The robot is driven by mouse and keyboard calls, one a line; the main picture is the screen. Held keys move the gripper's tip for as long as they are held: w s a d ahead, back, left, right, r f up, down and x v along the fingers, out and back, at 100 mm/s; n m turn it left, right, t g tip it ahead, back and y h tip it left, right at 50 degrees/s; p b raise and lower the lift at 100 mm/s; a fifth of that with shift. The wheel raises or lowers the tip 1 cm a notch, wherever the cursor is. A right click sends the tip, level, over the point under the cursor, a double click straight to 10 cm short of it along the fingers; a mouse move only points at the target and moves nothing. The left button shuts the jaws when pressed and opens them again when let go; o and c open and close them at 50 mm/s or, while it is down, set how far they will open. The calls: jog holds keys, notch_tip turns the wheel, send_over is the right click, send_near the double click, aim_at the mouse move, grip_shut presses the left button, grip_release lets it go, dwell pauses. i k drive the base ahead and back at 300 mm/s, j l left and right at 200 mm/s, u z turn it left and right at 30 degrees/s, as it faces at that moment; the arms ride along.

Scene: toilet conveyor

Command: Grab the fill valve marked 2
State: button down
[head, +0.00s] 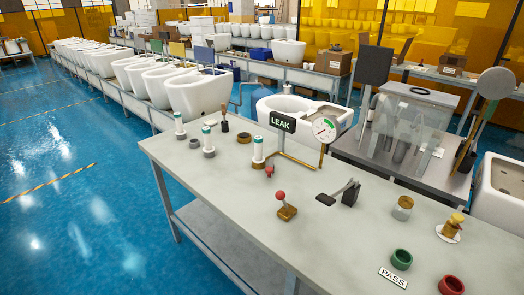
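Three upright white cylinders with teal bands, which look like fill valves, stand toward the far left part of the grey-topped table (330,215). The left one (179,126) is near the table's left edge. The middle one (208,142) stands a little nearer and to the right. The right one (258,153) stands beside a small red-topped piece (269,170). Any numbers on them are too small to read, so I cannot tell which is marked 2. My gripper is not in view.
A LEAK sign (282,122) and round gauge (324,129) stand behind the valves. A red-knobbed lever (284,207), black clamp (342,193), green cup (401,259), red cup (451,285) and PASS sign (393,277) occupy the table. Blue floor (75,225) is clear at left.

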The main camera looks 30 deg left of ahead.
aim_at(258, 158)
jog(key=u, duration=1.1)
jog(key=i, duration=0.1)
